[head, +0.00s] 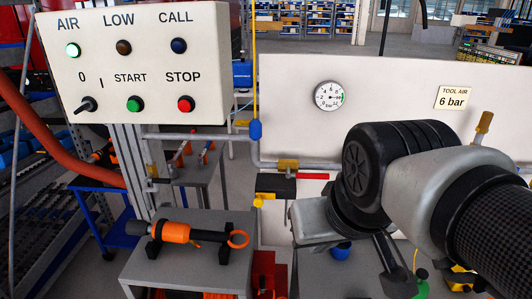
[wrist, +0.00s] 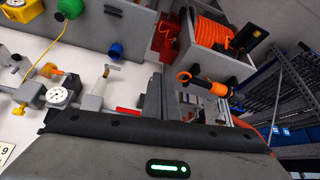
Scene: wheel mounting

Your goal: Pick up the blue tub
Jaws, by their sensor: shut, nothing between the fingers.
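A small round blue object, which looks like the blue tub (head: 341,252), shows low in the head view, just below my grey hand and partly hidden by it. It stands by a grey bench surface.
An orange-and-black tool (head: 176,233) lies on a grey stand at left. A control panel (head: 135,65) stands behind it. A green container (head: 421,288) is right of the tub. A red box (wrist: 168,36) and a bin of orange hose (wrist: 208,32) are beyond my fingers.

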